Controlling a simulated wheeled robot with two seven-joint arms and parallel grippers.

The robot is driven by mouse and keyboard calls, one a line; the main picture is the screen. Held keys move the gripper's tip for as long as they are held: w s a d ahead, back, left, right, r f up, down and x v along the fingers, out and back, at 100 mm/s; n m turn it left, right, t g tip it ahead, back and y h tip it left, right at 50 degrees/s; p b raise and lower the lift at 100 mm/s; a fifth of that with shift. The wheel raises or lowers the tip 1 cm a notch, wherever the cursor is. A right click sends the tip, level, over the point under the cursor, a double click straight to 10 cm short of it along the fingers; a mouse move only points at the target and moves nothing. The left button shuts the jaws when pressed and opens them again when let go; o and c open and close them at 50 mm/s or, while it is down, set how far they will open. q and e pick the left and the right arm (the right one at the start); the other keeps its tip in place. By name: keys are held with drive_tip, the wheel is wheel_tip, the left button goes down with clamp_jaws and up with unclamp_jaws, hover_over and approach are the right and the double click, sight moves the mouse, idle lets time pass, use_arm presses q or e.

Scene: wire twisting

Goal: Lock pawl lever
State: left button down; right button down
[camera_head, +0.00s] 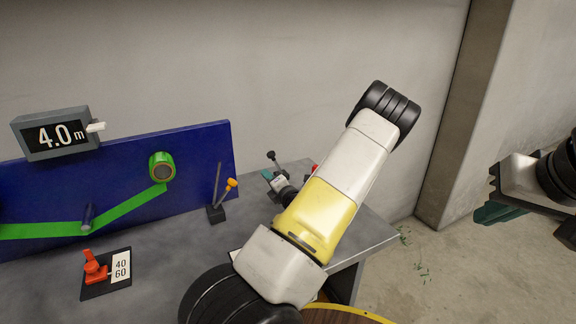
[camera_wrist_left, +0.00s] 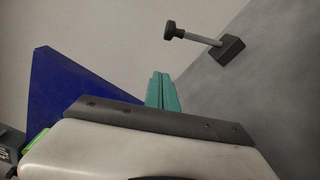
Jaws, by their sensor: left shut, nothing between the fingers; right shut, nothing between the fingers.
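A lever with a black knob (camera_head: 271,155) stands towards the back of the grey table, and its lower part is partly hidden in the head view. In the left wrist view this lever (camera_wrist_left: 203,39) has a grey shaft and a dark block base. No label names the pawl lever. My left gripper (camera_head: 267,174) shows only as small teal parts beside this lever, mostly hidden by my arm. In the left wrist view its teal fingers (camera_wrist_left: 162,92) are together and empty, apart from the lever. My right gripper (camera_head: 495,212) is shut and empty at the right, away from the table.
A lever with an orange-yellow knob (camera_head: 231,184) stands by the blue panel (camera_head: 215,150). A red lever (camera_head: 94,266) sits beside a 40/60 plate (camera_head: 121,266). My left arm crosses the table (camera_head: 190,270).

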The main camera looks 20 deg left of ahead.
sight(271, 156)
use_arm(q)
drive_tip(key=x, duration=0.9)
drive_tip(key=shift+s, duration=0.1)
drive_tip(key=shift+w+d+r, duration=0.4)
drive_tip(key=shift+w+d, duration=0.1)
drive_tip(key=shift+d, duration=0.3)
drive_tip(key=shift+w+d+r, duration=0.4)
drive_tip(key=shift+w+d, duration=0.1)
drive_tip(key=shift+d, duration=0.3)
drive_tip(key=shift+w+d+r+m, duration=0.7)
drive_tip(key=shift+w+m, duration=0.1)
drive_tip(key=shift+m, duration=0.4)
drive_tip(key=shift+w+d+r+m+y, duration=0.15)
drive_tip(key=shift+w+d+r+m, duration=0.15)
drive_tip(key=shift+w+d+m, duration=0.65)
drive_tip(key=shift+w+d+r+m+y, duration=0.15)
drive_tip(key=shift+w+d+r+m, duration=0.1)
drive_tip(key=shift+w+d+m, duration=0.65)
drive_tip(key=shift+w+a+n, duration=0.1)
drive_tip(key=shift+w+n, duration=0.1)
drive_tip(key=shift+n, duration=0.05)
